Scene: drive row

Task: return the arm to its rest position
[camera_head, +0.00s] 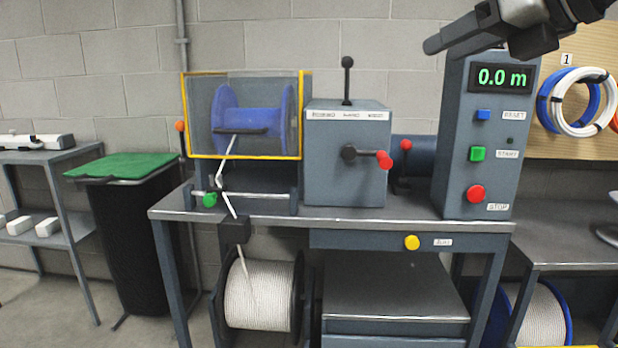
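My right gripper (436,44) is at the top right, in the air in front of the upper edge of the grey control panel (453,150). It is dark grey and points left, with its wrist running off the top edge. I see no object at its tip, but the fingers overlap from this angle, so their opening is unclear. My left gripper is not in view. The panel's display (502,78) reads 0.0 m in green. It has a blue RESET button, a green START button and a red STOP button.
A steel bench (270,215) carries a blue spool (255,121) behind a yellow-framed guard and a grey box (345,180) with levers. A white rope reel (262,305) is below. Coiled cables (585,115) hang right. A black bin (135,250) with a green cover stands left.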

